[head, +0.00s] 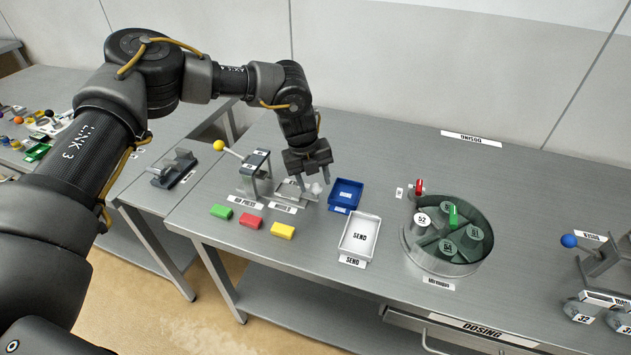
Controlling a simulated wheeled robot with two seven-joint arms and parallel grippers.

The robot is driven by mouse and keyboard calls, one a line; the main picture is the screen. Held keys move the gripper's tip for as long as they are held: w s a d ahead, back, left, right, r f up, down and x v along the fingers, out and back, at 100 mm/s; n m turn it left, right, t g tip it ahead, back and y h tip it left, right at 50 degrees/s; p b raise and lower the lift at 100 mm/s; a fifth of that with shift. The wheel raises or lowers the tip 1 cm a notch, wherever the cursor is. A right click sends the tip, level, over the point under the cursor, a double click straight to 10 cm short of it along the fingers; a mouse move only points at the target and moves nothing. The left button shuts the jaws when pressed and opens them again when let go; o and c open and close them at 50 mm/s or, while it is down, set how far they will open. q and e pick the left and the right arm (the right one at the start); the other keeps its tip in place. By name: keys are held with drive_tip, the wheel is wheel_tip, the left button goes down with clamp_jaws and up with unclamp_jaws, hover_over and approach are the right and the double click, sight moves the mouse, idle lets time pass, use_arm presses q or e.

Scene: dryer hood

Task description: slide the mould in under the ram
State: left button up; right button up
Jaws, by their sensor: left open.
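The ram press (262,165) stands upright near the left side of the middle table, with a yellow-ball lever (219,146) reaching out to its left. A small light-grey piece that looks like the mould (291,191) sits just right of the press, behind a label strip. It is apart from the space under the ram as far as I can tell. My left gripper (313,186) points down over the right end of this piece, fingers apart. The fingers partly hide it, and I cannot tell whether they touch it. My right gripper is not in view.
Green (221,212), red (252,221) and yellow (283,231) blocks lie in front of the press. A blue bin (345,193) and a white SEND tray (376,223) stand to the right. Further right is a round metal container (411,259) holding numbered pieces.

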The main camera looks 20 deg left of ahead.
use_arm(q)
drive_tip(key=shift+x, duration=0.85)
clamp_jaws()
